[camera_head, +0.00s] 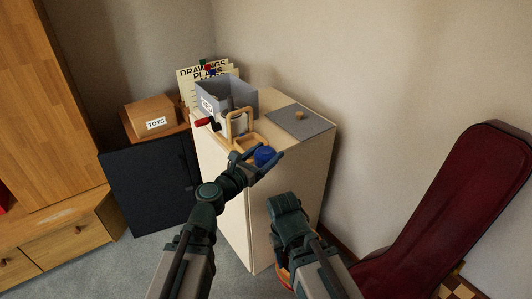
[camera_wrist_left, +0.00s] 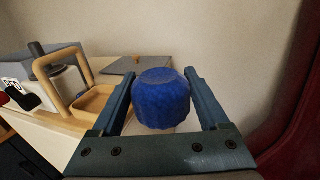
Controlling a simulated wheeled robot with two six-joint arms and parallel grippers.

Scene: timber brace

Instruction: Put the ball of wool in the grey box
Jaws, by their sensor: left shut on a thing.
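My left gripper (camera_head: 268,152) is shut on a blue ball of wool (camera_head: 264,156) and holds it near the front edge of the cabinet top. In the left wrist view the ball (camera_wrist_left: 160,100) sits between the two fingers (camera_wrist_left: 157,82). The grey box (camera_head: 240,93) stands open, without a lid on it, at the back left of the cabinet top; it also shows in the left wrist view (camera_wrist_left: 72,80). Its inside is mostly hidden. The ball is apart from the box, in front of it. My right arm reaches in at lower right, but its jaws do not show.
A wooden basket (camera_head: 247,140) with an upright handle stands between the gripper and the grey box. A red-handled thing (camera_head: 204,122) sticks out left of it. A flat grey lid (camera_head: 305,122) with a knob lies at the right. A toys box (camera_head: 152,115) stands left.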

